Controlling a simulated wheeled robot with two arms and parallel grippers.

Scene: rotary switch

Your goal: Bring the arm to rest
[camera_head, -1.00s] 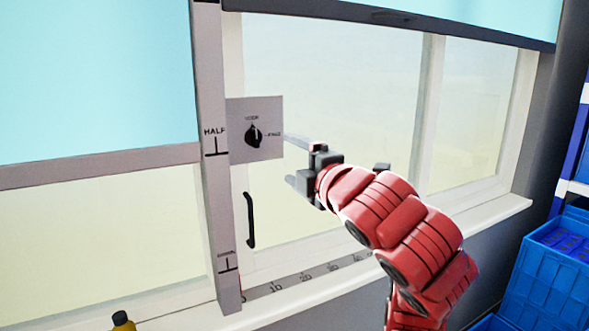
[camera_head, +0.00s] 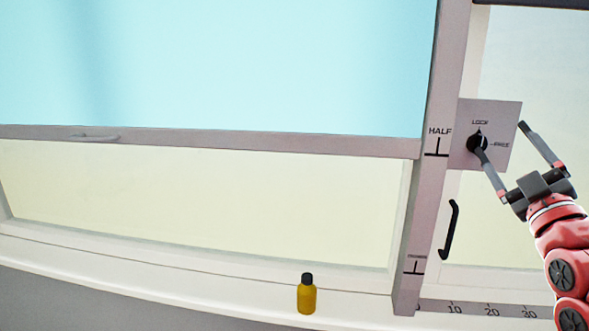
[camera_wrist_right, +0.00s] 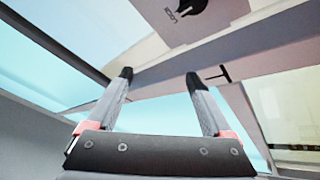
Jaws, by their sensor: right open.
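A black rotary knob (camera_head: 476,139) sits on a grey square plate (camera_head: 506,115) on the grey post. Its pointer is up, toward the upper label, which looks like LOCK. My right gripper (camera_head: 501,138) is open and empty, its two fingers spread in front of the plate. In the head view the left fingertip overlaps the knob's lower edge; I cannot tell from that view whether it touches. In the right wrist view the knob (camera_wrist_right: 192,8) is at the top edge, beyond the open fingers (camera_wrist_right: 159,76) and apart from them. My left gripper is not in view.
A yellow bottle with a dark cap (camera_head: 306,295) stands on the white sill. A black handle (camera_head: 450,230) is below the plate. The grey post (camera_head: 424,225) carries a HALF mark. A blue sash (camera_head: 200,70) covers the upper left, with its bottom rail at mid height.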

